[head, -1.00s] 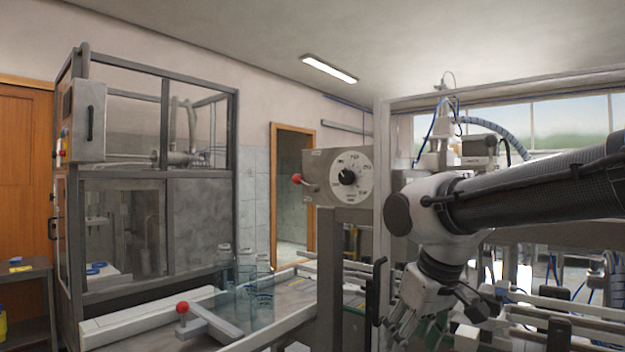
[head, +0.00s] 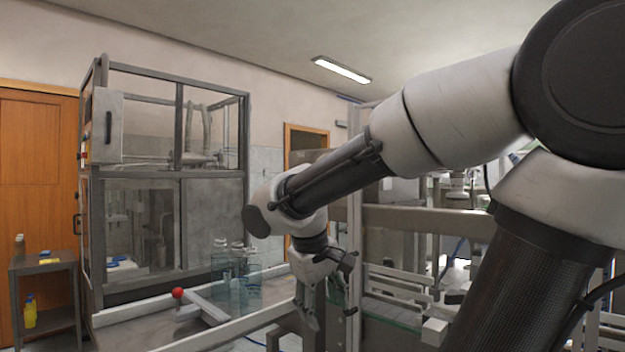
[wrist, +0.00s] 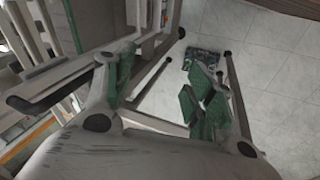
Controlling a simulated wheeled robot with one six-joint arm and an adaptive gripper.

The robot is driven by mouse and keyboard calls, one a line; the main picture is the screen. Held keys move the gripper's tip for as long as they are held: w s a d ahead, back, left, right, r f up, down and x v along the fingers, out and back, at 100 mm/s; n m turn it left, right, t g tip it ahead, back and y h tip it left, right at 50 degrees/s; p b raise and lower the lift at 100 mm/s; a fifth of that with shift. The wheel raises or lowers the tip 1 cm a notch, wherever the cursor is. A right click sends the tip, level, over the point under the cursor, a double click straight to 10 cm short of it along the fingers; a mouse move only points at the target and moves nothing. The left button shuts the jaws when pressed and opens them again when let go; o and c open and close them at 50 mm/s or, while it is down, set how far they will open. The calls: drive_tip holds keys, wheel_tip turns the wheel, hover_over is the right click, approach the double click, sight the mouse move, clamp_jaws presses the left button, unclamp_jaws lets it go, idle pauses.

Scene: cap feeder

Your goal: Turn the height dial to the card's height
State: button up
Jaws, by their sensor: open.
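My gripper (head: 330,308) hangs pointing down in the head view, in front of the machine frame and to the right of the glass bottles. Its green-padded fingers are spread apart in the wrist view (wrist: 160,92), with nothing between them. The height dial does not show now; my arm covers the area around its housing in the head view. The wrist view shows no dial either. I cannot make out a height card in either view.
A conveyor carries clear bottles (head: 228,262) beside a red-knobbed lever (head: 178,293). A glazed machine cabinet (head: 165,190) stands behind. Machine rails (head: 395,290) lie close to my gripper's right. A side table (head: 45,266) is at far left. The wrist view shows tiled floor (wrist: 270,60).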

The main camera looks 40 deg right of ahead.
drive_tip(key=w+d+r+m+h, duration=0.5)
drive_tip(key=w+d+r+h, duration=0.15)
drive_tip(key=w+r, duration=0.3)
drive_tip(key=w+a+r+m+t+h, duration=0.1)
drive_tip(key=w+r+m+h, duration=0.1)
drive_tip(key=r+m+h, duration=0.45)
drive_tip(key=w+a+r+m+h, duration=0.1)
drive_tip(key=w+r+m, duration=0.25)
drive_tip(key=r, duration=0.55)
drive_tip(key=d, duration=0.7)
drive_tip(key=shift+d+f+m, duration=0.25)
drive_tip(key=shift+d+m, duration=0.05)
drive_tip(key=shift+w, duration=0.1)
drive_tip(key=c, duration=1)
